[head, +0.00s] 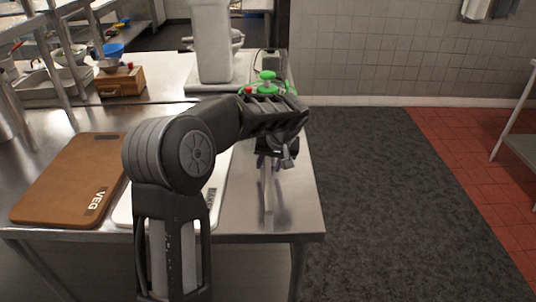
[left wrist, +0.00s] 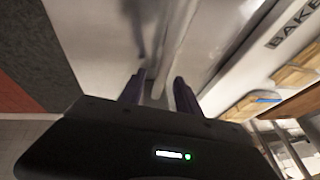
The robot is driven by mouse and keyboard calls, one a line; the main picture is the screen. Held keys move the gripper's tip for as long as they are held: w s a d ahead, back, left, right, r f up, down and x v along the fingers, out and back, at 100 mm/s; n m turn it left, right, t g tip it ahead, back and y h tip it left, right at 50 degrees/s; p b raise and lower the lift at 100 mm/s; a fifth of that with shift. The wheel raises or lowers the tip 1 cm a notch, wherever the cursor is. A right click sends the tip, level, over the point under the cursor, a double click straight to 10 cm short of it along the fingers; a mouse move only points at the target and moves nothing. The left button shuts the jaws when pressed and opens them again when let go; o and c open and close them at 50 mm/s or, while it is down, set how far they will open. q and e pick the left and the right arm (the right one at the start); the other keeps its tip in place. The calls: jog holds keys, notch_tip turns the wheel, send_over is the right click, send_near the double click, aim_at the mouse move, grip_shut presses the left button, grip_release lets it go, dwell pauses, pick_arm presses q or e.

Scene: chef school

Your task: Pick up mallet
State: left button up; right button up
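A slim metallic bar, which I take for the mallet (head: 268,190), shows below my left gripper (head: 274,160) over the right part of the steel table. Its far end is hidden behind the gripper. In the left wrist view the mallet (left wrist: 178,38) runs as a pale bar down between the two purple fingertips of my left gripper (left wrist: 158,90). The fingers stand apart on either side of it, and I see no clear contact. The mallet's head is not clearly visible. My right gripper is not in view.
A brown VEG board (head: 68,182) and a white board (head: 122,214), partly behind my arm, lie on the steel table (head: 240,205). A pale stand appliance (head: 212,45), a green-topped item (head: 267,76) and a wooden box (head: 121,82) are behind. Dark floor mat lies right.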

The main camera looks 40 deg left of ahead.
pick_arm(q)
jog(key=shift+c, duration=0.3)
grip_shut()
dwell(0.4)
jog(key=shift+r, duration=0.1)
dwell(0.9)
